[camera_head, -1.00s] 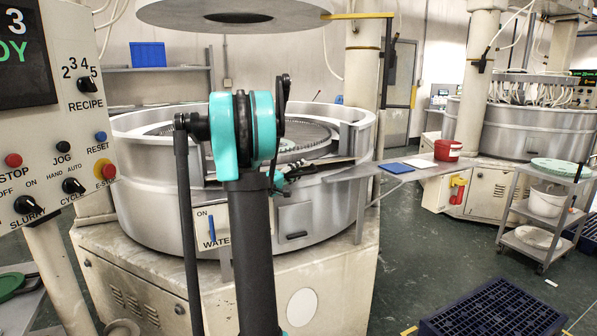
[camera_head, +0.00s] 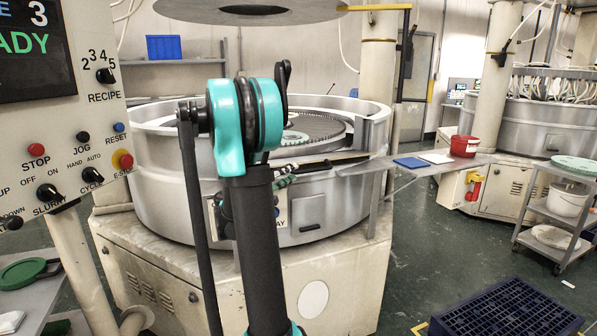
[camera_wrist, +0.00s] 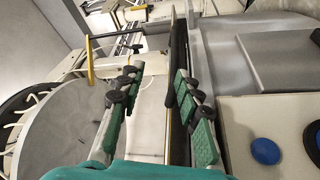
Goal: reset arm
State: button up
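My arm stands upright in the middle of the head view, with its teal joint at the top. My gripper shows in the wrist view (camera_wrist: 153,82) with its two green-padded, dark-jointed fingers apart and nothing between them. In the head view, only a small green and dark part beside the arm column shows, in front of the round lapping machine (camera_head: 160,190); the rest is hidden by my arm.
A control panel (camera_head: 70,140) with knobs and buttons stands close at left. A side shelf (camera_head: 375,168) with a blue pad (camera_head: 410,162) and red bucket (camera_head: 464,146) juts right. A cart (camera_head: 543,210) and dark blue pallet (camera_head: 505,308) stand right. Green floor between is clear.

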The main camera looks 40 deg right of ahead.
jog(key=shift+a, duration=0.3)
jog(key=shift+f, duration=0.1)
jog(key=s+a+f+n+y, duration=0.1)
jog(key=s+a+f+y, duration=0.5)
jog(key=a, duration=0.5)
jog(key=s+a+f+t+y, duration=0.1)
jog(key=s+a+f+y, duration=0.6)
jog(key=a+f, duration=0.4)
jog(key=s+a+f+n+y, duration=0.1)
jog(key=s+a+f+y, duration=0.5)
jog(key=a+f, duration=0.3)
jog(key=s+a, duration=0.1)
jog(key=a, duration=0.2)
jog(key=shift+s+a+n+t, duration=0.2)
jog(key=shift+n+t, duration=0.1)
jog(key=shift+t, duration=0.1)
